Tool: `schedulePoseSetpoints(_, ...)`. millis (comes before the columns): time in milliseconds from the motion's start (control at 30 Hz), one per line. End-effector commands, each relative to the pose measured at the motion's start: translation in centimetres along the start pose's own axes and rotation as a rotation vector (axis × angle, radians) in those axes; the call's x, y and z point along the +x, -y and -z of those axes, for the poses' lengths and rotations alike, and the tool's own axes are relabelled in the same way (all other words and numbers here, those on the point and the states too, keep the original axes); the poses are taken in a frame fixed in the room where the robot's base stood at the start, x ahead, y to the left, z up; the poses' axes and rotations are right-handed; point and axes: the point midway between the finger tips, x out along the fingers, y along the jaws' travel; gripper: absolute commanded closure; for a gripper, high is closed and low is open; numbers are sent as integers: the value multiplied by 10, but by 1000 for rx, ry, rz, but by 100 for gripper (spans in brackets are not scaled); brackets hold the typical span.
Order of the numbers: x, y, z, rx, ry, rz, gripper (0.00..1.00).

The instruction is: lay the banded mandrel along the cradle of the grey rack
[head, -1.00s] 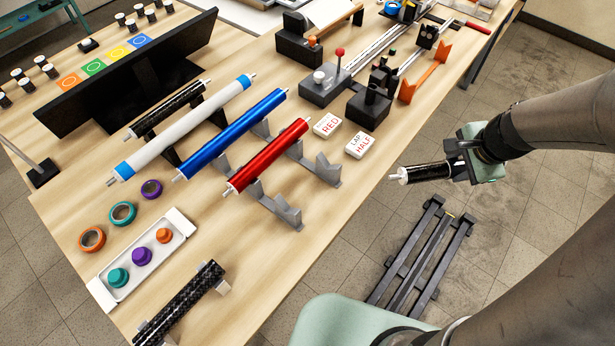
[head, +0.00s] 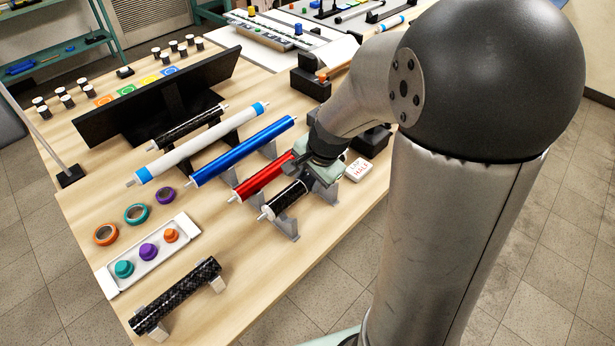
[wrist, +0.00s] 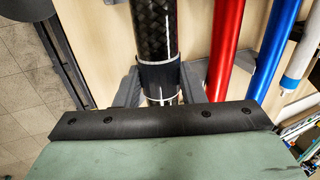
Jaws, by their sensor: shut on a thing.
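The banded mandrel is a black woven tube (head: 287,200) with pale bands and a metal end pin; it also shows in the wrist view (wrist: 153,30). My gripper (head: 312,180) is shut on it, and its dark jaw edge (wrist: 165,122) crosses the wrist view. The mandrel lies over the front cradle of the grey rack (head: 288,228), beside and roughly parallel to the red mandrel. In the wrist view, grey V-shaped arms of the rack (wrist: 192,82) stand on both sides of it. I cannot tell whether it touches the cradle. My gripper hides its far end.
The red (head: 250,183), blue (head: 245,150) and white-and-blue (head: 200,145) mandrels lie close behind. Another black tube (head: 178,295) rests at the front left. A white tray (head: 150,262) holds coloured knobs. A label block (head: 358,169) stands right of my gripper.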

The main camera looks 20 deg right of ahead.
Motion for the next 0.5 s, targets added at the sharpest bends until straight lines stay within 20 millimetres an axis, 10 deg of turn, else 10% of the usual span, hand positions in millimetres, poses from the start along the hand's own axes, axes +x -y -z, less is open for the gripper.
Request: schedulePoseSetpoints(500, 23, -7, -1, 0, -1, 0, 94)
